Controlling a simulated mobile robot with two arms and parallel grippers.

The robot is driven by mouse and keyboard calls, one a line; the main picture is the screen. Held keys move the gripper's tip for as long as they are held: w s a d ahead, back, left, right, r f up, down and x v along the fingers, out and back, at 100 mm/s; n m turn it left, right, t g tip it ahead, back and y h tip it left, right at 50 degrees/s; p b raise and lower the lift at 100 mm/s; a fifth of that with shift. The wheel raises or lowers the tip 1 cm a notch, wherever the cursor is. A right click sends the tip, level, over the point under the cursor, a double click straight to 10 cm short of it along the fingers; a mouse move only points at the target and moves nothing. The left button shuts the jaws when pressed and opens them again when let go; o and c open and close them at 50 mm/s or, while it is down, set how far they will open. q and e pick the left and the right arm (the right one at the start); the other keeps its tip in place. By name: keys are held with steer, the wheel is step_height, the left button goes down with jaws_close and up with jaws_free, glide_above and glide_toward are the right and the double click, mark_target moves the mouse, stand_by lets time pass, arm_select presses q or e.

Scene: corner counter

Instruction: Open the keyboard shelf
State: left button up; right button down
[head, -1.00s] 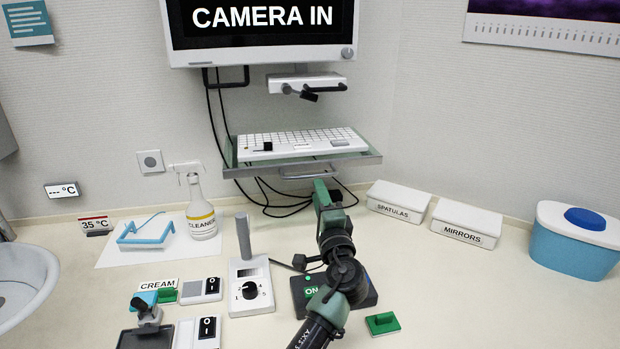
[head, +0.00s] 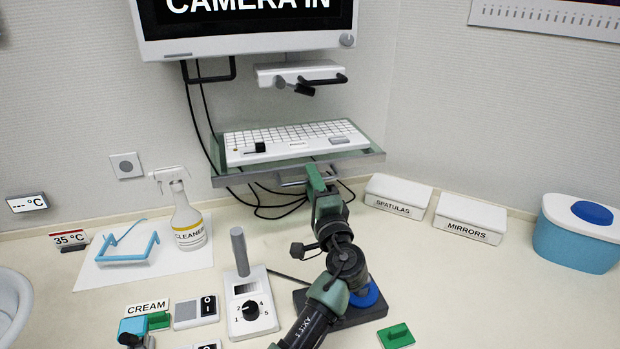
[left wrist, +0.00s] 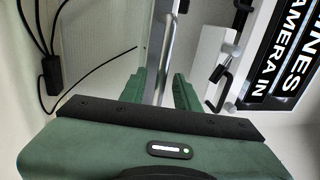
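The keyboard shelf (head: 365,157), a glass-like tray with a grey front edge, hangs below the monitor and carries a white keyboard (head: 290,140). A thin metal handle (head: 291,183) shows under its front edge. My left gripper (head: 315,178) reaches up from the bottom of the head view to this handle and covers part of it. In the left wrist view, the green fingers of the left gripper (left wrist: 167,92) are apart, with a metal bar (left wrist: 167,45) running into the gap between them. Contact with the bar cannot be told. My right gripper is not in view.
Cables (head: 265,205) hang below the shelf. On the counter stand a spray bottle (head: 187,220), a control box with an upright grey rod (head: 249,300), a dark base (head: 370,313) beside my arm, and white boxes (head: 398,194) at the right.

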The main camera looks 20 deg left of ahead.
arm_select(q)
steer(key=shift+s+d, duration=0.1)
jaws_close()
steer(key=shift+r, duration=0.15)
steer(key=shift+r, duration=0.1)
stand_by(0.3)
steer(key=shift+r, duration=0.1)
stand_by(0.5)
